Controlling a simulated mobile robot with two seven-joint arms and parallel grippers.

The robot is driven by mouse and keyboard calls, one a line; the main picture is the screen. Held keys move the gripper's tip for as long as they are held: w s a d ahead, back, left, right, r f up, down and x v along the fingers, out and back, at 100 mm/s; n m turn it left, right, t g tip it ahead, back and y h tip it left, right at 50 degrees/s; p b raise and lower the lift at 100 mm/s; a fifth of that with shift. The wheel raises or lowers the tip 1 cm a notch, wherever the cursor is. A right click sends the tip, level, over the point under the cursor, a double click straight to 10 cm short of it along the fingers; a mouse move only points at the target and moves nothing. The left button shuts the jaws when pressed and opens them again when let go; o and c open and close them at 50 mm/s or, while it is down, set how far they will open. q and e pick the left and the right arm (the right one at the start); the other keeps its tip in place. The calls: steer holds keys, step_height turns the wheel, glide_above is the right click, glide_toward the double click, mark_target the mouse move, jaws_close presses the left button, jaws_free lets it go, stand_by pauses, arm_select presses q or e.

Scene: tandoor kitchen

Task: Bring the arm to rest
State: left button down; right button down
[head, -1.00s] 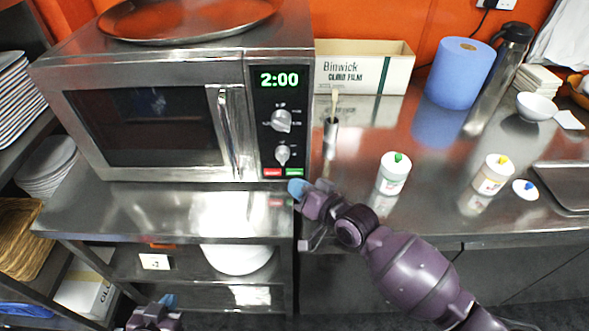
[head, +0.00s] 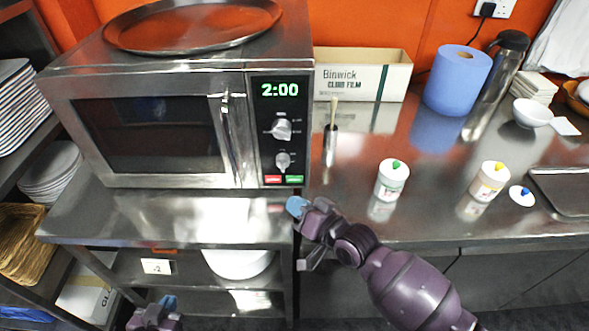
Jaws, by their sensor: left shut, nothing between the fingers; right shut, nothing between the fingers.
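My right gripper (head: 297,207) has blue fingertips and is shut and empty. It is in front of the counter's front edge, just below the microwave's green button, and apart from the microwave (head: 170,130). Its purple arm comes in from the lower right. My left gripper (head: 168,303) is low at the bottom edge of the head view, in front of the lower shelf. It is shut and empty, and most of its arm is out of frame.
The microwave door is shut and its display reads 2:00. A green-topped jar (head: 391,180), a yellow-topped jar (head: 488,181), a blue paper roll (head: 457,80) and a cling film box (head: 362,75) stand on the steel counter (head: 440,222). A white bowl (head: 240,262) sits on the shelf below.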

steer(key=s+d+f+m+g+h, duration=0.1)
steer(key=s+d+g+h, duration=0.95)
steer(key=s+d, duration=1.65)
steer(key=w+f+t+h, duration=0.1)
steer(key=w+f+t, duration=0.6)
steer(key=f+t, duration=0.3)
steer(key=shift+w+f, duration=0.25)
steer(key=shift+w, duration=0.15)
steer(key=shift+t, duration=0.25)
